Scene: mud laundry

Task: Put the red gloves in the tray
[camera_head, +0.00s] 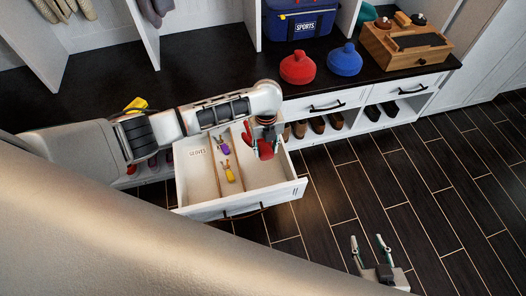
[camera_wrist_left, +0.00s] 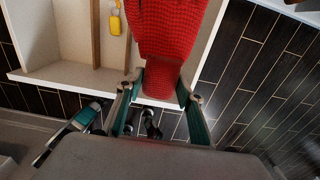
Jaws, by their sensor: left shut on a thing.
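A red knitted glove (camera_head: 267,150) hangs from my left gripper (camera_head: 265,133), which is shut on it above the right part of the open white drawer (camera_head: 272,177). In the left wrist view the red glove (camera_wrist_left: 165,35) fills the space beyond the fingertips (camera_wrist_left: 160,86). I see no separate tray; the drawer has wooden dividers and faint lettering on its left floor. I cannot tell whether the glove touches the drawer, or whether there is a second glove. My right gripper (camera_head: 370,243) is open and empty over the floor at the lower right.
Purple-handled (camera_head: 224,146) and yellow-handled (camera_head: 229,173) small tools lie in the drawer's middle compartment. A red pot-like thing (camera_head: 298,68), a blue one (camera_head: 345,60), a blue sports bag (camera_head: 300,22) and a wooden box (camera_head: 405,45) stand on the dark counter. Floor at right is clear.

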